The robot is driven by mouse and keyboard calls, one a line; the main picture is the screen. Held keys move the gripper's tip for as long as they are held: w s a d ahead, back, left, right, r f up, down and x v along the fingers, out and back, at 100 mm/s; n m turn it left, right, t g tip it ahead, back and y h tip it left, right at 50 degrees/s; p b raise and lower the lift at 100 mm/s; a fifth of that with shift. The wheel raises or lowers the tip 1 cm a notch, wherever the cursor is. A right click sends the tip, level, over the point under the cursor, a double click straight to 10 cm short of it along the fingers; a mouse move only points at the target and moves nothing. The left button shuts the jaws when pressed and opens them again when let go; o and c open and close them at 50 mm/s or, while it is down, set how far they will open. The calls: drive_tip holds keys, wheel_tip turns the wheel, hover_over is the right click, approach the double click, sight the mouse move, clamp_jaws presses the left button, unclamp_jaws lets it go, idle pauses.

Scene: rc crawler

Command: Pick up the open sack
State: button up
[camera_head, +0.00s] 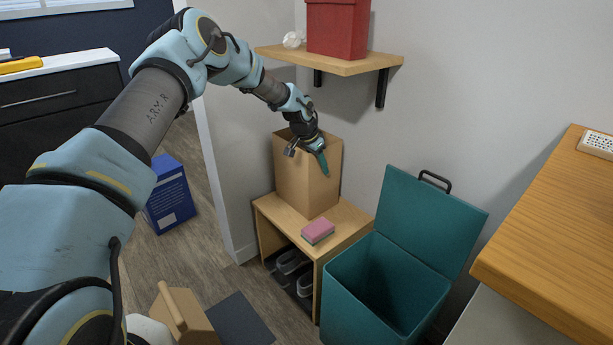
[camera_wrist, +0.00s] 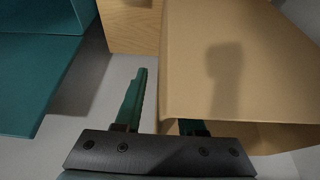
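The open sack (camera_head: 296,180) is a tall brown paper bag standing upright on a small wooden bench, its open mouth facing up. My gripper (camera_head: 321,160) is at the sack's rim, pointing down. In the wrist view the sack (camera_wrist: 215,60) fills the right half. One green finger (camera_wrist: 135,98) is outside, beside the sack's side edge. The other finger (camera_wrist: 193,128) passes behind the rim, its tip hidden by the sack wall. The fingers are apart, with a side wall of the sack seemingly between them; I cannot tell whether either touches it.
A pink sponge (camera_head: 318,232) lies on the bench (camera_head: 345,238), with shoes (camera_head: 292,262) below. An open teal bin (camera_head: 350,285) stands right of it. A shelf (camera_head: 340,62) with a red box (camera_head: 337,28) is above. A wooden counter (camera_head: 555,225) is at right.

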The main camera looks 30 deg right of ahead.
drive_tip(key=shift+d+f, duration=0.2)
drive_tip(key=shift+f, duration=0.15)
clamp_jaws()
idle(1.2)
